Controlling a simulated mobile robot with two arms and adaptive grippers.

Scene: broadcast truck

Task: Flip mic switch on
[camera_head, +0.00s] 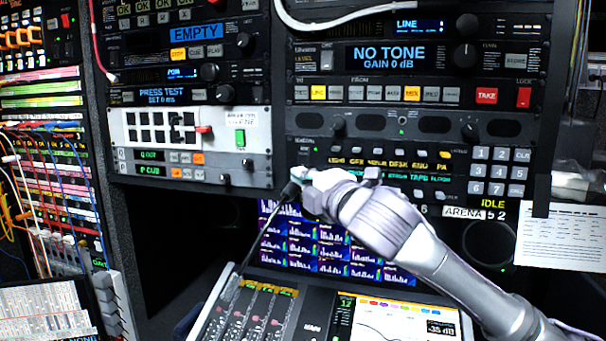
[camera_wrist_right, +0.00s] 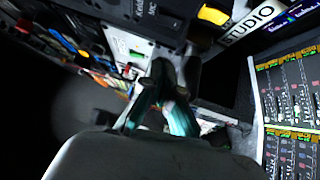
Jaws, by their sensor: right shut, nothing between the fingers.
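A green switch (camera_head: 240,138) sits on the white panel (camera_head: 197,119) at left centre; a green-marked white plate (camera_wrist_right: 128,47) shows in the wrist view. A thin black gooseneck (camera_head: 262,238), perhaps a microphone, rises from the mixing console. Its dark tip ends beside my right gripper (camera_head: 298,181); I cannot tell whether they touch. My right gripper is shut and empty, in front of the rack's lower edge, right of and below the green switch. Its fingers (camera_wrist_right: 172,82) point toward the panels in the wrist view. My left gripper is out of view.
The mixing console (camera_head: 268,312) stands below, with a screen of blue meters (camera_head: 320,245) behind it. Rack units with buttons and knobs fill the upper area. A patch bay (camera_head: 50,150) with loose cables is at left. A paper sheet (camera_head: 563,235) hangs at right.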

